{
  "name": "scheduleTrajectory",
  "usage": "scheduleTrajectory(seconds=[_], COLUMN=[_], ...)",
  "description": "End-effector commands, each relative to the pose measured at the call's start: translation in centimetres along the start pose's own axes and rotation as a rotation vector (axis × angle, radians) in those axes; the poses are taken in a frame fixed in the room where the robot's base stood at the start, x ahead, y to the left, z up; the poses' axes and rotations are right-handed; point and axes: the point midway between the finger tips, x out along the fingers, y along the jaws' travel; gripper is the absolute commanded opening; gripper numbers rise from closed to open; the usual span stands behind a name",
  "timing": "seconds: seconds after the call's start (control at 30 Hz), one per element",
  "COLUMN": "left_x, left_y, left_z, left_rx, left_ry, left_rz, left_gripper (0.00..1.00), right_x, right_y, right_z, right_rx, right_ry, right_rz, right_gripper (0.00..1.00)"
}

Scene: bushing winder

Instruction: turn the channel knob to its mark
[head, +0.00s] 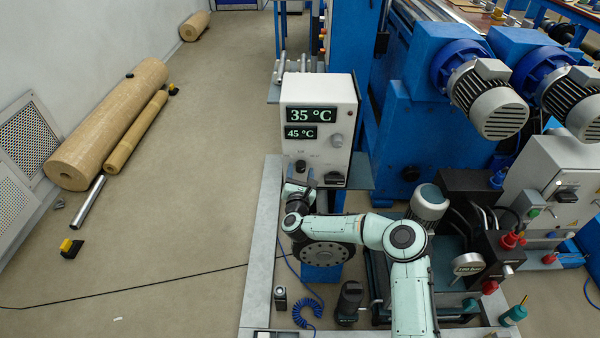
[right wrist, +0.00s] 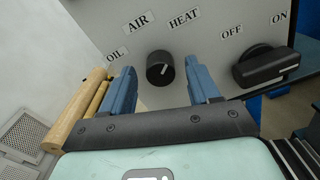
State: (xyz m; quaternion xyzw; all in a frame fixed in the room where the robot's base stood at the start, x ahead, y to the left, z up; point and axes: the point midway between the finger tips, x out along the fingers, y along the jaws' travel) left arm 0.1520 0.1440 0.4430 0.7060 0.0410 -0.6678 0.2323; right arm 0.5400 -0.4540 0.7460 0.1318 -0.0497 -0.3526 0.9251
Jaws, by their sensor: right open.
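The channel knob (right wrist: 160,68) is a round black knob on the grey face of the control box (head: 345,100). Labels OIL, AIR and HEAT arc above it in the right wrist view. A short white line on the knob points to the right, slightly upward. My right gripper (right wrist: 162,82) is open, with one blue finger on each side of the knob and visible gaps to both sides. In the head view the same knob (head: 300,167) sits low on the box, just above my right gripper (head: 299,186). My left gripper is not in view.
A black OFF/ON switch (right wrist: 268,68) sits right of the knob, also seen in the head view (head: 333,178). The box displays (head: 311,115) read 35 °C and 45 °C. Brown rolls (head: 110,125) lie on the floor at left. Blue machinery (head: 425,120) stands at right.

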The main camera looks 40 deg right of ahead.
Motion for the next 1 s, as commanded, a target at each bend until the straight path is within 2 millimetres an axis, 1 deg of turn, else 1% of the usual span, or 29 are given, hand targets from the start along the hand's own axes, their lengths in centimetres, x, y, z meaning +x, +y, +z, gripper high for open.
scheduleTrajectory(seconds=[0.13,0.43,0.47,0.5,0.57,0.6,0.87,1.0], left_x=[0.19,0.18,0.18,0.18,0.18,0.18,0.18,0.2], left_y=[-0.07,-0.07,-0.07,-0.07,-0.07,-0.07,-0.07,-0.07], left_z=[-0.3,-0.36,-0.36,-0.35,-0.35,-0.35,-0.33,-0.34], left_rx=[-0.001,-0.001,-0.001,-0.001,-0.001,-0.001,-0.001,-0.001], left_ry=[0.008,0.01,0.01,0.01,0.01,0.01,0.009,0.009], left_rz=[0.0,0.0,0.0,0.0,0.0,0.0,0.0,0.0], left_gripper=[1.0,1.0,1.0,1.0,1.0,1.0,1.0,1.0], right_x=[0.89,1.05,1.04,1.04,1.04,1.03,1.03,1.04], right_y=[-0.06,-0.04,-0.04,-0.03,-0.03,-0.04,-0.04,-0.01], right_z=[-0.02,0.02,0.02,0.02,0.02,0.02,0.04,0.07], right_rx=[-0.001,-0.001,-0.001,-0.001,-0.001,-0.001,-0.013,-0.056], right_ry=[0.0,0.0,0.0,0.0,0.0,0.0,-0.001,-0.003], right_rz=[-0.001,0.0,0.0,0.0,0.0,0.0,-0.001,0.0], right_gripper=[0.61,0.61,0.51,0.38,0.18,0.05,0.05,0.05])
